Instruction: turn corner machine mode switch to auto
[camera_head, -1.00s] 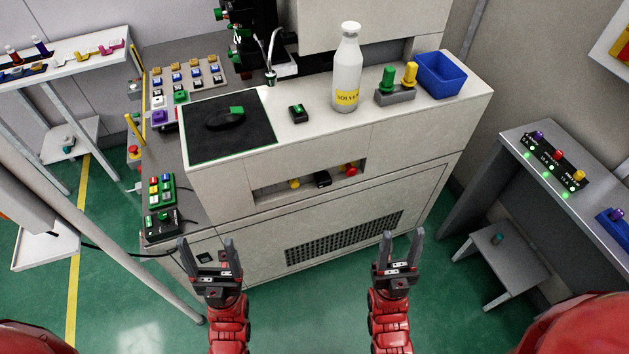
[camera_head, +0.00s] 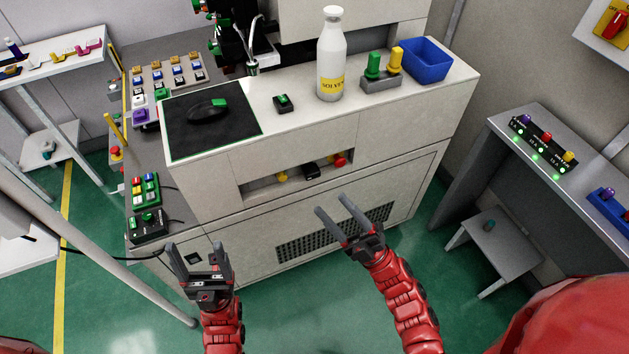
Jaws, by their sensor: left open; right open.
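The pale machine cabinet (camera_head: 290,228) stands in the middle. A recess in its front holds a small black switch box (camera_head: 311,171), with a yellow knob (camera_head: 282,176) to its left and a red knob (camera_head: 338,160) to its right. No mode or auto label is readable, so I cannot tell which control is the mode switch. My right gripper (camera_head: 330,203) is open and empty, its fingertips appearing just below the recess in the picture. My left gripper (camera_head: 197,245) is open and empty in front of the cabinet's lower left.
On the cabinet top are a solvent bottle (camera_head: 331,60), a blue bin (camera_head: 426,65), a black mat (camera_head: 178,144) and a small switch box (camera_head: 283,104). Control boxes (camera_head: 147,190) lie at left. A yellow plate with a red switch (camera_head: 614,24) hangs upper right.

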